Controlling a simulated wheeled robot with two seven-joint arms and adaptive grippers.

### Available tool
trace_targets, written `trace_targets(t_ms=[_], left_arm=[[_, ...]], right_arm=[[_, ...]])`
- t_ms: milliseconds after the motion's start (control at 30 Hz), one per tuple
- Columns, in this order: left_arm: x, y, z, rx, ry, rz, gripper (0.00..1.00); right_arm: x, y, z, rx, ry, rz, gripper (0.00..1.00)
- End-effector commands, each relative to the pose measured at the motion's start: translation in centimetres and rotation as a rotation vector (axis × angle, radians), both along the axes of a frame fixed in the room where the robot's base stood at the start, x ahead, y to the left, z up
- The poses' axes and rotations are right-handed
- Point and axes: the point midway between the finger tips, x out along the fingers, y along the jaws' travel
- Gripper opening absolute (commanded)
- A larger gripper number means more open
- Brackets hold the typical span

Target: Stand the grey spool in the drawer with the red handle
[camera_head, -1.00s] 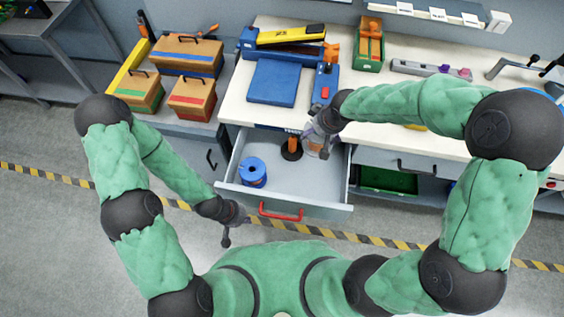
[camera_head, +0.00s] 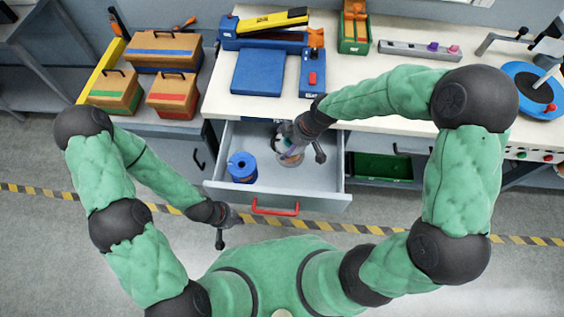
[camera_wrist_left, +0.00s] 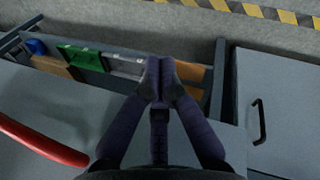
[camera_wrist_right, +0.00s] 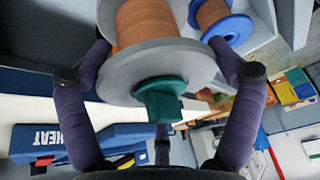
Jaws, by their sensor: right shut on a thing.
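The grey spool (camera_wrist_right: 160,70), with copper-coloured winding and a green piece at its hub, is between the fingers of my right gripper (camera_wrist_right: 158,58). In the head view the grey spool (camera_head: 291,159) is partly hidden by my right gripper (camera_head: 292,138), over the open drawer (camera_head: 312,180). Whether it touches the drawer floor is unclear. The drawer has a red handle (camera_head: 274,208) on its front. A blue spool (camera_head: 242,167) stands at the drawer's left; it also shows in the right wrist view (camera_wrist_right: 228,25). My left gripper (camera_head: 230,217) is shut and empty outside the drawer's front left.
The worktop (camera_head: 222,100) above the drawer holds a blue machine (camera_head: 259,73) and a green box (camera_head: 353,45). Wooden boxes (camera_head: 180,95) stand to the left. A green bin (camera_head: 382,167) sits to the drawer's right. The drawer's front right floor looks clear.

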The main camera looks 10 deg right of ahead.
Motion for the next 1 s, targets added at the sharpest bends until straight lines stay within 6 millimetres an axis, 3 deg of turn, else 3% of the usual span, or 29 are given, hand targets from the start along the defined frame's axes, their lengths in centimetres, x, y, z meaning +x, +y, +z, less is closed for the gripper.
trace_targets(t_ms=[167,500,1000], left_arm=[[0.0,0.0,-0.6,0.000,0.000,0.000,0.00],[0.0,0.0,-2.3,0.000,0.000,0.000,0.00],[0.0,0.0,-3.8,0.000,0.000,0.000,0.00]], right_arm=[[0.1,0.1,-1.2,0.001,-0.004,0.017,0.33],[0.1,0.1,-6.2,0.001,-0.005,0.017,0.33],[0.1,0.1,-10.4,0.000,-0.007,0.016,0.33]])
